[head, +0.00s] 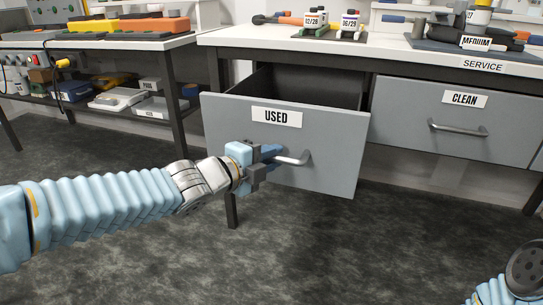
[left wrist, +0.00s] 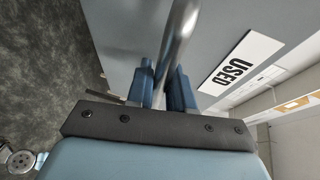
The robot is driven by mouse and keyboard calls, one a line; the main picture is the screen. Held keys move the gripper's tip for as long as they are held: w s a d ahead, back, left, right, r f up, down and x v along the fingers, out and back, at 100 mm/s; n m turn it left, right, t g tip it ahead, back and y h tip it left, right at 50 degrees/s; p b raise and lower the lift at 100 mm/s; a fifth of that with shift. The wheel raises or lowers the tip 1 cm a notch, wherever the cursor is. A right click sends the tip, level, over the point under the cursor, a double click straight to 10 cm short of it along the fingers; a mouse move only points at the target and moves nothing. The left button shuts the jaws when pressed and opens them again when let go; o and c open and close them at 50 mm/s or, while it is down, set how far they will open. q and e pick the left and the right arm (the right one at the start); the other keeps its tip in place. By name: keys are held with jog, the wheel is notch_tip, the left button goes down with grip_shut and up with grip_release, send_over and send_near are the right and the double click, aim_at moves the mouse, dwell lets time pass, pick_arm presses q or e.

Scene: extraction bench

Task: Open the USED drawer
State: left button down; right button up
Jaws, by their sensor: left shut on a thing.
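The grey USED drawer (head: 290,150) stands pulled out from the bench, its dark inside showing above the front panel. Its label (head: 276,117) reads USED and also shows in the left wrist view (left wrist: 240,65). My left gripper (head: 272,153) is shut on the drawer's metal bar handle (head: 295,160). In the left wrist view the blue fingers (left wrist: 162,85) are on either side of the handle bar (left wrist: 180,35). Part of my right arm (head: 510,280) shows at the lower right; its gripper is out of view.
The closed CLEAN drawer (head: 460,120) is to the right. A shelved side bench (head: 100,43) is at the left. The floor (head: 300,250) before the drawer is clear.

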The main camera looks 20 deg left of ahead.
pick_arm(q)
jog(key=c, duration=1.1)
grip_release()
jog(key=p+v, duration=0.5)
jog(key=v, duration=0.8)
jog(key=shift+s+a, duration=0.2)
jog(key=shift+s, duration=0.1)
jog(key=shift+r, duration=0.15)
